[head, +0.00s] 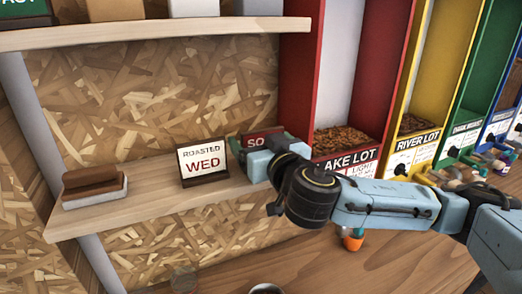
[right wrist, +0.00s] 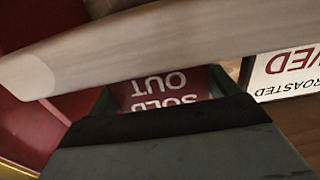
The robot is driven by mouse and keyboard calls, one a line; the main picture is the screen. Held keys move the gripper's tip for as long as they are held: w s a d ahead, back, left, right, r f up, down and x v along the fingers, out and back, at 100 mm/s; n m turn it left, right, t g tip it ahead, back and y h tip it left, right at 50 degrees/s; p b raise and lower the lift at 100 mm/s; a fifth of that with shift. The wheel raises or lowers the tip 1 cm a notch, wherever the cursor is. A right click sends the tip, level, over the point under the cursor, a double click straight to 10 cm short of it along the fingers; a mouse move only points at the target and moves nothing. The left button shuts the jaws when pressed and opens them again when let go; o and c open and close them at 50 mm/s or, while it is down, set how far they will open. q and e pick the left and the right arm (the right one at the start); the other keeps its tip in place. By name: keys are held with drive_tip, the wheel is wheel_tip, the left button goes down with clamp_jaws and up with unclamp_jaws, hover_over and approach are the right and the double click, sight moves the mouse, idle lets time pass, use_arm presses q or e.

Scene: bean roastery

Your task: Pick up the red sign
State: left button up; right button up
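The red sign (head: 262,138) stands on the lower wooden shelf, near its right end. In the head view my right gripper hides most of it, and only "SO" is readable. In the right wrist view the red sign (right wrist: 160,88) appears upside down and reads "SOLD OUT". My right gripper (head: 256,155) is at the sign's front, with its fingers apart. In the wrist view its fingertips (right wrist: 162,96) show on either side of the sign. I cannot tell whether they touch it. My left gripper is not in view.
A brown brush-like block (head: 94,190) lies at the shelf's left. An upper shelf (head: 150,34) runs above. Coloured bean bins, such as the red one (head: 300,75), stand close on the right.

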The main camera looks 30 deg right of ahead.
drive_tip(key=shift+w, duration=0.1)
drive_tip(key=c, duration=0.5)
drive_tip(key=shift+c, duration=0.2)
